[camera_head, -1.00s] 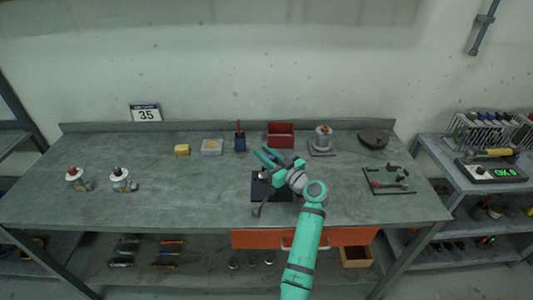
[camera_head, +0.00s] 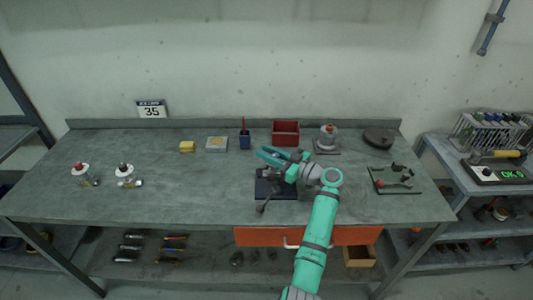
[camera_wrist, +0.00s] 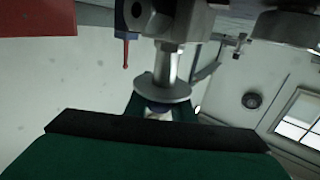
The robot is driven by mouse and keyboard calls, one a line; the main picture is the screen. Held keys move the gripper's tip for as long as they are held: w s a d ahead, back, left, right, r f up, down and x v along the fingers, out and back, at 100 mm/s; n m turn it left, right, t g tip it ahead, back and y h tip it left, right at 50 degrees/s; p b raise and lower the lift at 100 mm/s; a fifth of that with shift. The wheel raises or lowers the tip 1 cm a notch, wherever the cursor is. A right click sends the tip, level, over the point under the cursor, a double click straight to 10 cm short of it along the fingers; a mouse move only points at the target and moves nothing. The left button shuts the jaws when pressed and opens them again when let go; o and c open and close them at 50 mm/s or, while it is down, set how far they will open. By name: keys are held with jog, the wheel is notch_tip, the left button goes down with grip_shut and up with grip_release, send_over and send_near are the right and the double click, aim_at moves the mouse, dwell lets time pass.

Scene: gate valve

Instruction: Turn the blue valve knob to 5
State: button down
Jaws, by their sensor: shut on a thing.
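The valve stands on a dark base plate (camera_head: 268,191) at the middle front of the bench, mostly hidden in the head view by my gripper (camera_head: 272,155). In the wrist view its grey metal stem and round flange (camera_wrist: 162,90) show close up, with a small bluish-white part of the knob (camera_wrist: 157,108) between my green fingers. My gripper is shut on the knob. Most of the knob is hidden by the fingers, and no number or pointer on it can be read.
A red bin (camera_head: 285,134), a blue cup (camera_head: 245,141) and a flanged fitting (camera_head: 327,139) stand behind the valve. A green board with parts (camera_head: 395,181) lies to the right. The bench's left middle is clear.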

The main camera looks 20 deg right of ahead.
jog(key=c, duration=1.5)
grip_release()
jog(key=shift+s+d, duration=0.1)
jog(key=v, duration=1)
jog(key=shift+s+d, duration=0.2)
jog(key=shift+s, duration=0.05)
jog(key=shift+f, duration=0.1)
